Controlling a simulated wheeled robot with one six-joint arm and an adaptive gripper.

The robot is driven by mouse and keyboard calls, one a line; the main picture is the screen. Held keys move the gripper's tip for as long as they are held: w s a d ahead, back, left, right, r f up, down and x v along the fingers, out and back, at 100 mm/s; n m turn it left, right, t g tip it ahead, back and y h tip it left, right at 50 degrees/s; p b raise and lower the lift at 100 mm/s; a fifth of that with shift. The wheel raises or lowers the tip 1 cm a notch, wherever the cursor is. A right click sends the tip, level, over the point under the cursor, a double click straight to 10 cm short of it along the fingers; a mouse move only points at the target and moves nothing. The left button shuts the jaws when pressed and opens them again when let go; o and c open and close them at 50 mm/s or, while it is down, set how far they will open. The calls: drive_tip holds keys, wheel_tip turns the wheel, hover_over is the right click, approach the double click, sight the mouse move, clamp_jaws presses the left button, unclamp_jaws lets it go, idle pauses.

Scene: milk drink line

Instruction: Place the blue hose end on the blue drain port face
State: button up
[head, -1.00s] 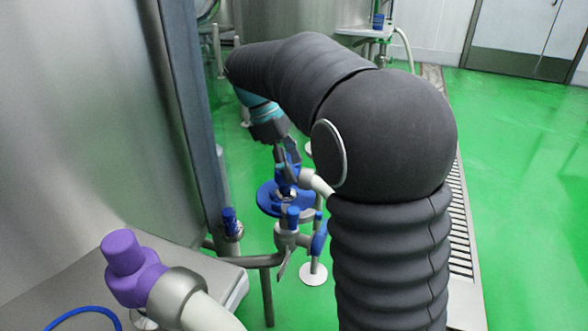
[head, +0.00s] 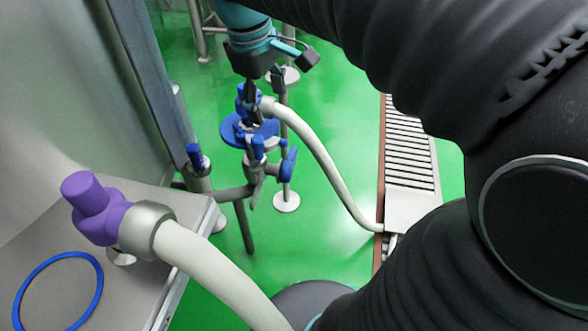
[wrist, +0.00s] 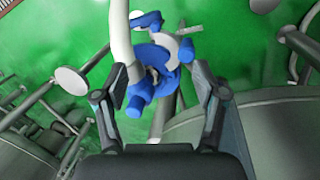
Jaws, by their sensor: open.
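The blue hose end (head: 243,97) is at the end of a white hose (head: 325,160) and stands over a round blue disc (head: 230,131), which looks like the drain port face. I cannot tell whether they touch squarely. My gripper (head: 257,98) is right at the hose end, partly hiding it. In the wrist view, my gripper (wrist: 157,68) has its fingers spread, with the white hose (wrist: 122,35) and blue parts (wrist: 150,58) showing between and beyond them. No clear contact between fingers and hose end is visible.
A valve with a blue handle (head: 289,166) stands just below the disc. A purple hose end (head: 95,210) and a blue ring (head: 60,290) are on the steel table (head: 130,290) at left. A floor grate (head: 408,150) is at right. Green floor is open between.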

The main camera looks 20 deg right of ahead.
drive_tip(key=s+f+m+t+y, duration=0.1)
drive_tip(key=s+f+m+t, duration=0.3)
drive_tip(key=s, duration=0.9)
drive_tip(key=shift+d+f+m+t+y, duration=0.15)
drive_tip(key=shift+f+m+t+y, duration=0.2)
drive_tip(key=shift+f+m, duration=1.6)
